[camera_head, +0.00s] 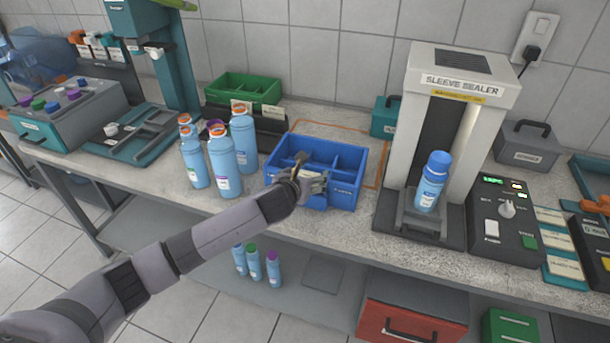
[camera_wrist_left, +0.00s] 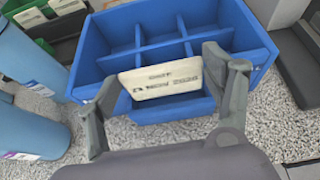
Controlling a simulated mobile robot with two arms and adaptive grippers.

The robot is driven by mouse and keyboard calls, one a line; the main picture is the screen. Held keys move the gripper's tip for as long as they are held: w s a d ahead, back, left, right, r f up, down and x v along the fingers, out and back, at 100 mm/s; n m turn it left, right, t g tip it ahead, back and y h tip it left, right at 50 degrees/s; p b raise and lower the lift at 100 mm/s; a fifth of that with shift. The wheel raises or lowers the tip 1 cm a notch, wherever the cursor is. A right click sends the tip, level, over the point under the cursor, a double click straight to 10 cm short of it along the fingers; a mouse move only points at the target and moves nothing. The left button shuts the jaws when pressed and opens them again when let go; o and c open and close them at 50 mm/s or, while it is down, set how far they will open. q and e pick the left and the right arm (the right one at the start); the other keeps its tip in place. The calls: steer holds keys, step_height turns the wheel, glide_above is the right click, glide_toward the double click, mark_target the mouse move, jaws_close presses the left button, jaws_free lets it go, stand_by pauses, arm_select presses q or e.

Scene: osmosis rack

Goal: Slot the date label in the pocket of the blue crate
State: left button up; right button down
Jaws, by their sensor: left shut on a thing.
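The blue crate (camera_head: 345,190) stands on the bench, divided into several empty compartments. In the left wrist view the crate (camera_wrist_left: 100,50) fills the upper middle, with its front wall facing me. My left gripper (camera_head: 312,180) is at the crate's front side. In the left wrist view the gripper (camera_wrist_left: 165,85) is shut on the cream date label (camera_wrist_left: 160,80), one finger at each end. The label is upright with printed text and overlaps the front wall of the crate. I cannot tell whether it touches the wall. My right gripper is not in view.
Several blue bottles (camera_head: 222,165) stand close left of the crate. A green crate (camera_head: 243,88) and a rack with label cards are behind them. The sleeve sealer (camera_head: 400,150), holding a blue bottle (camera_head: 432,183), stands right of the crate. Bench surface behind the crate is clear.

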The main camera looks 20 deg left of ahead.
arm_select(q)
steer(key=shift+f+b, duration=0.3)
steer(key=shift+f, duration=0.7)
stand_by(0.7)
steer(key=o, duration=1.1)
steer(key=shift+o, duration=0.2)
steer(key=v, duration=1.2)
